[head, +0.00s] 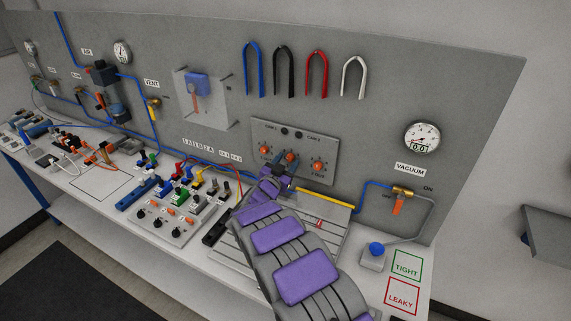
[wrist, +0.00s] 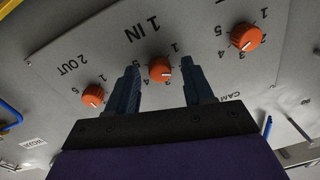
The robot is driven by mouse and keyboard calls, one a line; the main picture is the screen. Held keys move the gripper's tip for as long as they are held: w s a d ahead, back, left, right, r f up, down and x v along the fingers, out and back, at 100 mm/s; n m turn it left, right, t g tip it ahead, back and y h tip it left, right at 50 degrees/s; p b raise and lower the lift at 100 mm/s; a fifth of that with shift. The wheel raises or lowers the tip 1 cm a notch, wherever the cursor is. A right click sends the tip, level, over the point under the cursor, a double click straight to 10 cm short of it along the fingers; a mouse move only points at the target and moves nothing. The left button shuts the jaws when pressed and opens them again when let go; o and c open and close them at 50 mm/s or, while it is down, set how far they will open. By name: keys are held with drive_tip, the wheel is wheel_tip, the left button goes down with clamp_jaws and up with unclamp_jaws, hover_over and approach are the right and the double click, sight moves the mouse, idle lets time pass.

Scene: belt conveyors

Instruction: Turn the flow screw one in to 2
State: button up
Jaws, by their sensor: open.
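The flow screw one in is the middle orange knob (wrist: 160,69) on a grey panel (wrist: 215,80); the "1 IN" label beside it appears turned in the wrist view. Its white mark points toward the right of that picture; I cannot tell the exact number it points to. My gripper (wrist: 159,66) is open, with one dark finger on each side of this knob and visible gaps between. In the head view, my gripper (head: 282,168) is in front of the middle knob (head: 291,156), partly covering the panel below it.
Two similar orange knobs flank it: the "2 OUT" knob (wrist: 93,96) at left and another (wrist: 245,37) at right. A workbench with plug blocks (head: 180,195) lies below. Coloured hoses (head: 283,72) hang above. A vacuum gauge (head: 422,138) and orange-handled valve (head: 399,200) are at right.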

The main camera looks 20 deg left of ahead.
clamp_jaws()
idle(0.3)
drive_tip(key=shift+m, duration=0.3)
drive_tip(key=shift+m, duration=0.4)
unclamp_jaws()
drive_tip(key=shift+s, duration=0.1)
